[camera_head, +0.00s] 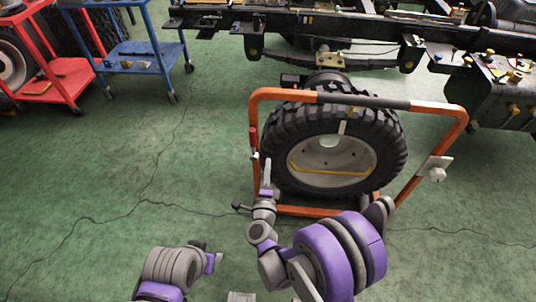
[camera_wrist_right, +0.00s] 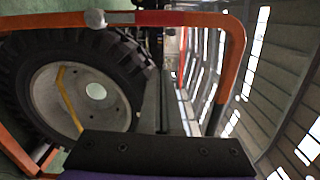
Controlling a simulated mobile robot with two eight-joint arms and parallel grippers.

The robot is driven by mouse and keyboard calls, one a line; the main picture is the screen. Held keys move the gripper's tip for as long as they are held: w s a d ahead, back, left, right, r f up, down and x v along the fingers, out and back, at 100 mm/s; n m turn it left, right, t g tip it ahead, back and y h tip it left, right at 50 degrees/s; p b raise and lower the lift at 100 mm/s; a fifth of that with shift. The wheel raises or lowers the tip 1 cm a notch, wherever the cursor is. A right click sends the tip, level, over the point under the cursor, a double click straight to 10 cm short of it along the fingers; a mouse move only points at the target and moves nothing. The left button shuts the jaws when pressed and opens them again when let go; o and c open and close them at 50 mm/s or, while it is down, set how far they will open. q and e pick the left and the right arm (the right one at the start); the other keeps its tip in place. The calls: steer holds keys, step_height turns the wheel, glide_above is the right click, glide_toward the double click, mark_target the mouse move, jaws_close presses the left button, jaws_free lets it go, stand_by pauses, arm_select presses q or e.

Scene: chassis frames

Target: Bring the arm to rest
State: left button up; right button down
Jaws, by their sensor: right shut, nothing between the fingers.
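My right arm rises from the bottom centre of the head view, with purple and grey joints. Its right gripper (camera_head: 267,172) is small there, at the left post of the orange frame, in front of the wheel's left side. It is shut and empty. I cannot tell whether it touches the frame. In the right wrist view a dark bar of the right gripper (camera_wrist_right: 155,152) spans the bottom edge.
A large wheel (camera_head: 385,130) with a grey rim stands inside the orange wheel frame (camera_head: 455,125). A truck chassis (camera_head: 345,27) lies behind. Blue (camera_head: 135,50) and red (camera_head: 62,85) carts stand at the far left.

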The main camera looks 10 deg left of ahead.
steer(key=shift+s, duration=0.9)
steer(key=s+d+r+n+g+y, duration=0.35)
steer(key=d+r+n, duration=0.35)
steer(key=n, duration=0.4)
steer(key=s+d+f+n+g+h, duration=0.2)
steer(key=s+d+n+g, duration=0.25)
steer(key=s+d, duration=0.6)
steer(key=s+d+f+n+g+h, duration=0.25)
steer(key=s+d+g, duration=0.4)
steer(key=s, duration=0.75)
arm_select(q)
step_height(320, 180, up, 23)
steer(key=w+t+p, duration=0.1)
steer(key=p, duration=1.9)
steer(key=shift+w, duration=0.25)
arm_select(e)
step_height(320, 180, up, 23)
steer(key=w+t, duration=0.1)
steer(key=t, duration=0.1)
steer(key=shift+w, duration=0.4)
